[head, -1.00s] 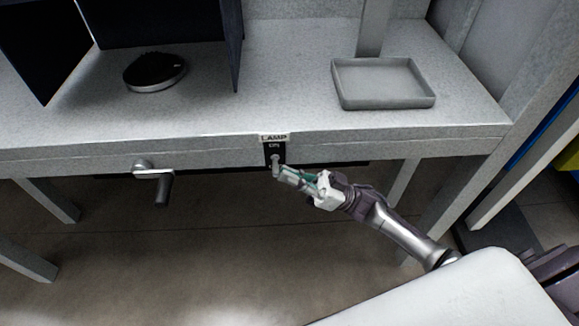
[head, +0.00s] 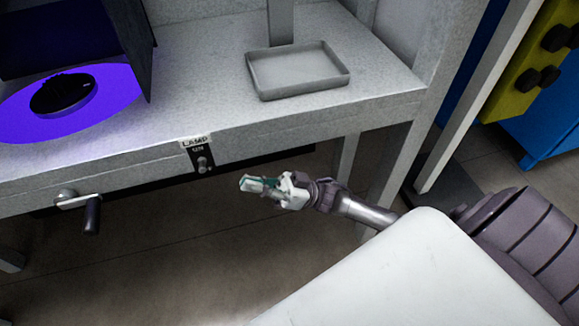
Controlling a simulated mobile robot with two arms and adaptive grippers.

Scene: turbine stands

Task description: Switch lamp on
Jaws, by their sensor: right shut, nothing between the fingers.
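The lamp switch (head: 202,163) sits on a dark plate in the front edge of the grey stand, under a label reading LAMP and ON. Violet light (head: 112,110) falls on the stand top in a round patch, around a dark round part (head: 63,94) between black panels. My right gripper (head: 246,184) is shut and empty. It is to the right of the switch and a little below it, apart from it. The lamp itself is hidden. My left gripper is not in view.
A grey tray (head: 297,70) stands on the right of the stand top. A crank handle (head: 80,205) sticks out of the front edge at the left. A yellow panel with black knobs (head: 533,60) is at the upper right. Floor below the stand is clear.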

